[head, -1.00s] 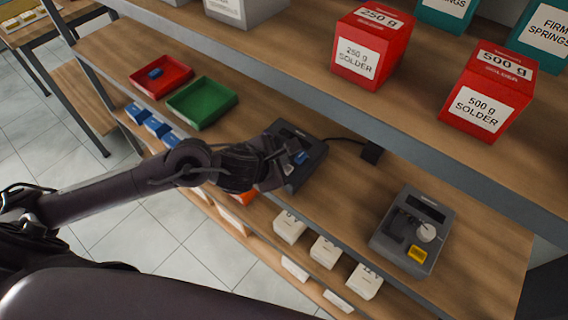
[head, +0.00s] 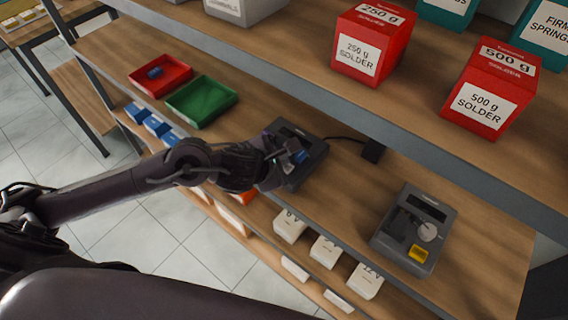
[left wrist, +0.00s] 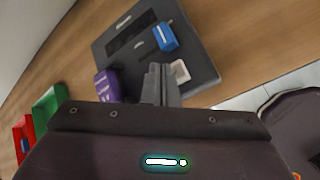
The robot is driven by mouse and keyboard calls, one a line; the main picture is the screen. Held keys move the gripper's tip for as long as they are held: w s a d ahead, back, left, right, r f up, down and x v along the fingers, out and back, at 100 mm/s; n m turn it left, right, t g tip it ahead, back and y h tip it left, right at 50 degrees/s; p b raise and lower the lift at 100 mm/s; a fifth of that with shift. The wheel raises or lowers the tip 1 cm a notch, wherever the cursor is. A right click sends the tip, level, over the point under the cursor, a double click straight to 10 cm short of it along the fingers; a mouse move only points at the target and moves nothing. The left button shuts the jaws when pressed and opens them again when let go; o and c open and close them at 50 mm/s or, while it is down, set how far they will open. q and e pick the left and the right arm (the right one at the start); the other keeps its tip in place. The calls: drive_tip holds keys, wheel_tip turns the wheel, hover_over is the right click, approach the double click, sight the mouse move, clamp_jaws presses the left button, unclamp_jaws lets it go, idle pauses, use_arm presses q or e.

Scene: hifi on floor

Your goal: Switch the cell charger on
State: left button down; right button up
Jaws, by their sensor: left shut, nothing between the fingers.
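The cell charger (head: 314,153) is a dark grey box on the middle shelf, partly hidden behind my left gripper in the head view. In the left wrist view the charger (left wrist: 128,29) shows a dark slot, a blue block (left wrist: 165,37) on top, a purple block (left wrist: 107,86) at its left edge and a pale square switch (left wrist: 180,72). My left gripper (left wrist: 161,74) is shut and empty. Its fingertips are over the charger, just left of the pale switch in the wrist view; I cannot tell if they touch anything. My right gripper is not in view.
A grey device (head: 412,232) with a round knob and yellow block stands at right on the same shelf. Red (head: 178,86) and green (head: 222,94) trays sit at left. The upper shelf, with red solder boxes (head: 362,65), overhangs behind. A black adapter (head: 373,151) is beside the charger.

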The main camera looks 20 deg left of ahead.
use_arm(q)
drive_tip(key=shift+f, duration=0.3)
drive_tip(key=shift+r, duration=0.45)
wheel_tip(320, 180, up, 6)
drive_tip(key=p, duration=0.4)
drive_tip(key=shift+p, duration=0.4)
idle(0.4)
